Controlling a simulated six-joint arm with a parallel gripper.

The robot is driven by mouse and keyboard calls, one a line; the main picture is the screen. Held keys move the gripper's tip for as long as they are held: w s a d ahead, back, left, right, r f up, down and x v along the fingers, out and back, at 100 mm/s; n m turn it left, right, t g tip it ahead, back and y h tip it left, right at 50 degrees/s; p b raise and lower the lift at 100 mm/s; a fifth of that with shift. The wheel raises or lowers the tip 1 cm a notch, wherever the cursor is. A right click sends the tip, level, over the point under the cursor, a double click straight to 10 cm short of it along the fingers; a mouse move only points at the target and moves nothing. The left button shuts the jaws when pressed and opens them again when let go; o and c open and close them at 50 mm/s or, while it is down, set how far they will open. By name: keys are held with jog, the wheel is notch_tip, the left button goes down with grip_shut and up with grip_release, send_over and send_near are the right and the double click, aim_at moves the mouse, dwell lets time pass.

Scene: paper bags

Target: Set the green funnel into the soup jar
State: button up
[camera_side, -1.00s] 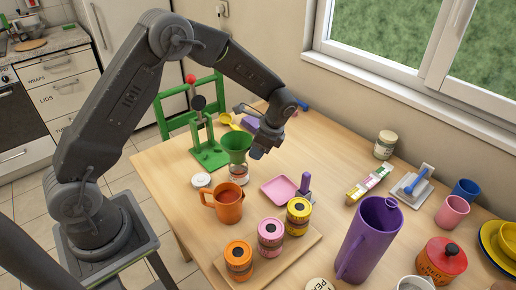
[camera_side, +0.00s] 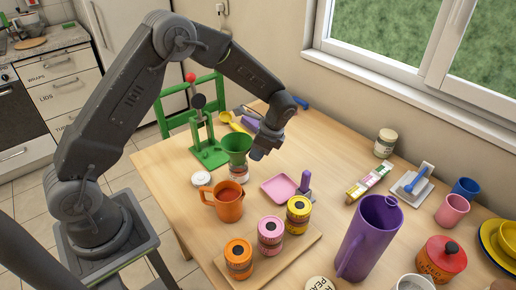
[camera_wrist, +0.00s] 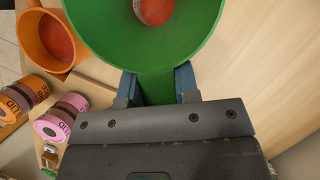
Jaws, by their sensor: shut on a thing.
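The green funnel (camera_side: 236,144) is upright, wide mouth up, and also fills the top of the wrist view (camera_wrist: 100,40). My gripper (camera_wrist: 157,88) is shut on a green tab at the funnel's near side; in the side view my gripper (camera_side: 256,152) is right of the funnel. The soup jar (camera_side: 239,175), a small glass jar with reddish contents, stands on the table directly below the funnel. The spout's lower end overlaps the jar's top; I cannot tell how deep it sits. Through the funnel's opening a round reddish surface shows.
An orange mug (camera_side: 228,204) stands close in front of the jar, and a white lid (camera_side: 201,178) lies to its left. A green stand (camera_side: 208,152) is behind. Several tins stand on a board in front.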

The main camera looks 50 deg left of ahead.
jog(key=shift+f, duration=1.7)
jog(key=o, duration=1)
jog(key=shift+r, duration=0.15)
jog(key=shift+v, duration=2.4)
jog(key=v, duration=1.3)
jog(key=shift+w+d+r, duration=0.1)
jog(key=shift+r, duration=0.3)
